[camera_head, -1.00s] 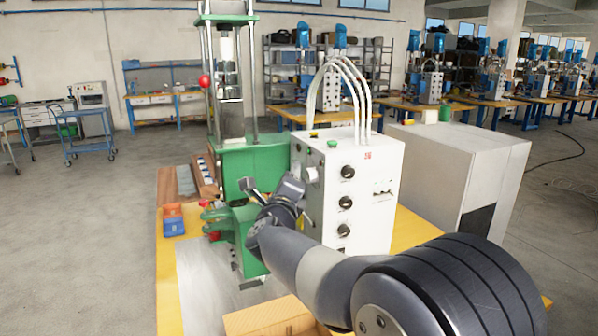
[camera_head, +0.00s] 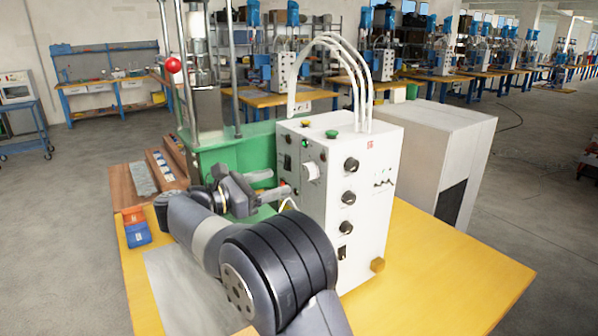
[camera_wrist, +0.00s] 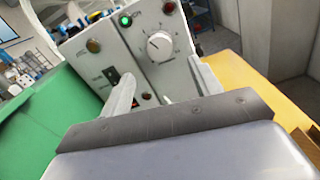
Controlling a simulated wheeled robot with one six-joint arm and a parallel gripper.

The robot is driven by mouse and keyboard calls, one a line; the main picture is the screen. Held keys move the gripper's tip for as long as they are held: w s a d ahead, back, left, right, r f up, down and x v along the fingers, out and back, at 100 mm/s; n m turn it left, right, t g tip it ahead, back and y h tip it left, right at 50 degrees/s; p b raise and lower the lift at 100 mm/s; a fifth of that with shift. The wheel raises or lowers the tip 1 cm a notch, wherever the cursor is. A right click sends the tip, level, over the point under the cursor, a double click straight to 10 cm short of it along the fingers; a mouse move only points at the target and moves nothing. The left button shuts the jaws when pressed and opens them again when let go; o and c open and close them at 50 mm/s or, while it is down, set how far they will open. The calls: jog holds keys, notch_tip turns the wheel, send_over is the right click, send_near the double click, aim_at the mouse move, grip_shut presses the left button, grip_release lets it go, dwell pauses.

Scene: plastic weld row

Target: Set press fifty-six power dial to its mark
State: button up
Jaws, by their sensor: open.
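The white control box (camera_head: 345,215) stands upright on the yellow table. Its white power dial (camera_head: 310,171) sits on the narrow panel facing my gripper. In the wrist view the dial (camera_wrist: 159,46) is a pale round knob with a pointer line and scale ticks around it; which tick is the mark is too small to tell. My gripper (camera_head: 272,184) is open and empty, a short way left of the panel in the head view. In the wrist view its fingers (camera_wrist: 164,90) point at the panel, below the dial and apart from it.
A green press frame (camera_head: 235,150) stands left of the box. The panel also has a black switch (camera_wrist: 112,76) and a green lamp (camera_wrist: 125,21). Black knobs (camera_head: 350,165) line the box's other face. Bare yellow tabletop (camera_head: 440,255) lies to the right.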

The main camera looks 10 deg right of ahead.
aim_at(305, 173)
jog(key=p+x, duration=0.2)
jog(key=x, duration=0.6)
jog(key=shift+w+d, duration=0.15)
jog(key=shift+d, duration=0.05)
jog(key=c, duration=1)
jog(key=shift+o, duration=0.2)
